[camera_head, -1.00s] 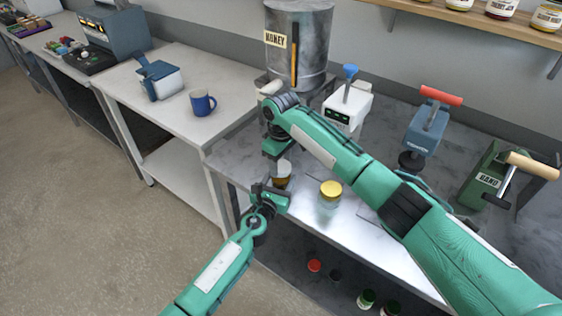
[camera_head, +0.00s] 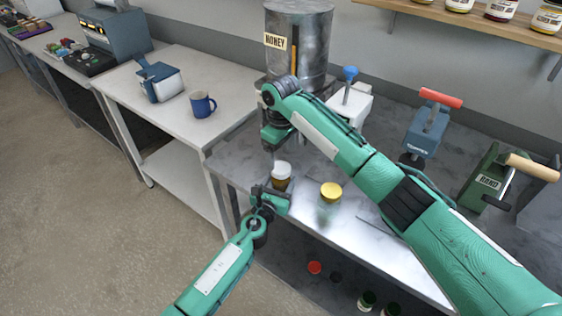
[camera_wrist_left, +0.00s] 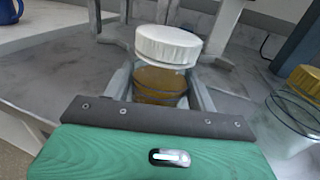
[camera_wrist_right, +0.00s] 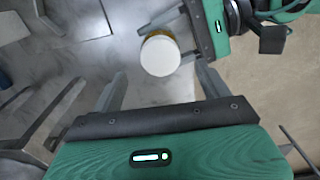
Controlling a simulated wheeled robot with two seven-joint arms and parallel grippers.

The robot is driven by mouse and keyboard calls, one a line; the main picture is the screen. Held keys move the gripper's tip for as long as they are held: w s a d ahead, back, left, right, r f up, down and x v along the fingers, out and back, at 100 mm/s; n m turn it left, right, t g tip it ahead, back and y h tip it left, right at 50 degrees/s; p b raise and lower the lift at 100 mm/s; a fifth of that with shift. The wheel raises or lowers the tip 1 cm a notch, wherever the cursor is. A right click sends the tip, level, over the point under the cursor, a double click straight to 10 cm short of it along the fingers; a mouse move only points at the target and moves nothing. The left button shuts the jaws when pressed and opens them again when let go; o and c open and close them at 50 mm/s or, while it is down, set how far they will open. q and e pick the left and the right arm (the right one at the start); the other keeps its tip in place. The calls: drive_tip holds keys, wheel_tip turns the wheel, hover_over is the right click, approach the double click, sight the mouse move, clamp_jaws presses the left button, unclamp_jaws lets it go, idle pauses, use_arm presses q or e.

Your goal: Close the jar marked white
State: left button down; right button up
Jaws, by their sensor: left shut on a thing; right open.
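A glass jar (camera_wrist_left: 160,85) of amber honey stands upright on the metal bench. A white lid (camera_wrist_left: 168,45) sits on its mouth; I cannot tell whether it is screwed down. The jar also shows in the head view (camera_head: 281,184), with the white lid (camera_head: 281,168) on top. My left gripper (camera_head: 272,192) is shut around the jar's body from the front. My right gripper (camera_head: 278,145) is open and empty, above the jar. In the right wrist view the white lid (camera_wrist_right: 160,55) lies below and between the spread fingers, apart from them.
A jar with a yellow lid (camera_head: 330,190) stands to the right on the bench. A honey tank (camera_head: 300,50) and several lever machines stand behind. A blue mug (camera_head: 202,104) is on the left table. Red and dark lids lie on the lower shelf.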

wheel_tip(320, 180, up, 7)
drive_tip(key=shift+r, duration=0.2)
use_arm(q)
drive_tip(key=shift+c, duration=1.9)
unclamp_jaws()
drive_tip(key=shift+s+a, duration=0.2)
drive_tip(key=shift+s, duration=0.35)
drive_tip(key=v, duration=1.2)
drive_tip(key=shift+s, duration=0.35)
